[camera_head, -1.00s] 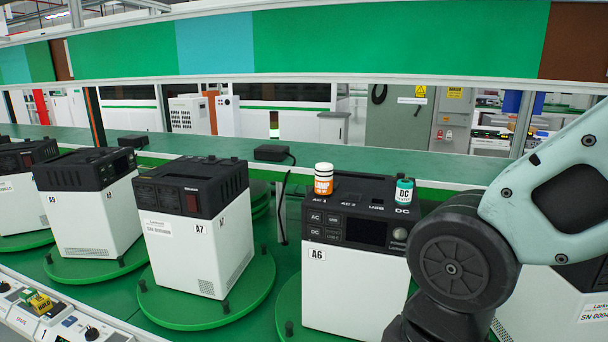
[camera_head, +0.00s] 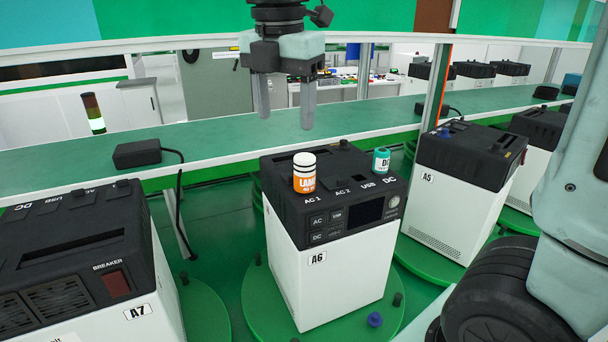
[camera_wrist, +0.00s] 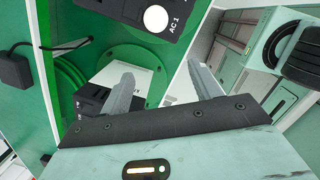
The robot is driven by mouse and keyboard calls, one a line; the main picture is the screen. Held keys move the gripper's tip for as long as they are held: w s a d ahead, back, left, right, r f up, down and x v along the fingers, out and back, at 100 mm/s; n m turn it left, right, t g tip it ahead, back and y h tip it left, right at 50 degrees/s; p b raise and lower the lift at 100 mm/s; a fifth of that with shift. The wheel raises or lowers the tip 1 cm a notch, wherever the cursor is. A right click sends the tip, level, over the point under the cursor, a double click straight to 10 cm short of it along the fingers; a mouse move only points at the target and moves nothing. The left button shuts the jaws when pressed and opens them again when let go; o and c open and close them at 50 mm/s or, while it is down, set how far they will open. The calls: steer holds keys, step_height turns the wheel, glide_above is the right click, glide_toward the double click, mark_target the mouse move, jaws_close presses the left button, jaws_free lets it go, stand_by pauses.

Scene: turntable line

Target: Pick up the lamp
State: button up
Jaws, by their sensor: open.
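The lamp (camera_head: 304,178) is a small orange and white cylinder marked LAMP with a dark band near its top. It stands upright on the black top of the A6 unit (camera_head: 325,283), by the AC 1 mark. Its round white top (camera_wrist: 155,18) shows at the upper edge of the wrist view. My gripper (camera_head: 286,115) points down, open and empty, with its fingertips above and apart from the lamp in the head view. Both fingers of my gripper (camera_wrist: 162,78) also show spread in the wrist view.
A teal DC cylinder (camera_head: 381,161) stands on the same unit, right of the lamp. Units A7 (camera_head: 75,255) and A5 (camera_head: 465,170) flank A6. A green shelf (camera_head: 220,140) with a black adapter (camera_head: 137,153) runs behind. A blue knob (camera_head: 375,320) sits on A6's green turntable.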

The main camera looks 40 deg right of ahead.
steer(key=d+r+n, duration=0.2)
steer(key=d+r, duration=0.1)
steer(key=r, duration=0.1)
steer(key=p, duration=0.3)
glide_toward(305, 157)
steer(key=shift+h, duration=0.3)
steer(key=f, duration=0.7)
steer(key=shift+w+d, duration=0.3)
steer(key=shift+d, duration=0.05)
steer(key=shift+w+d+f+p, duration=0.15)
steer(key=shift+f+p, duration=0.3)
steer(key=shift+f, duration=0.85)
steer(key=shift+w+d+f+p, duration=0.15)
steer(key=shift+f+p, duration=0.25)
steer(key=shift+f, duration=0.85)
steer(key=c, duration=1.2)
